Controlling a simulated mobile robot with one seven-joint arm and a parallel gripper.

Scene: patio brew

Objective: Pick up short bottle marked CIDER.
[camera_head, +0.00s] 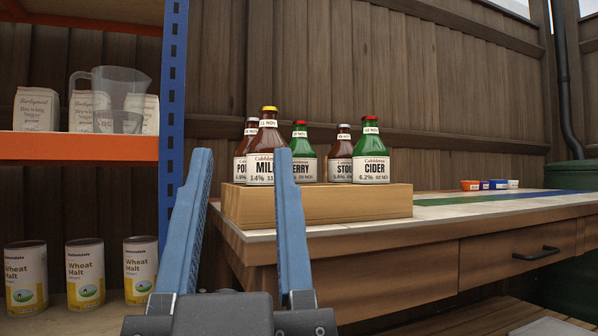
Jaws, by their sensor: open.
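The short green bottle marked CIDER (371,158) stands upright at the right end of a wooden crate (330,204) on the workbench. It has a red cap and a white label. My gripper (240,155) is open and empty in the foreground, its two blue fingers pointing up and apart. It is to the left of the CIDER bottle and not touching it. The bottle's lower part is hidden by the crate's front wall.
Brown bottles marked MILD (266,150) and STOUT (342,160) and a green one (301,160) share the crate. A shelf (80,146) with a jug and cans stands left.

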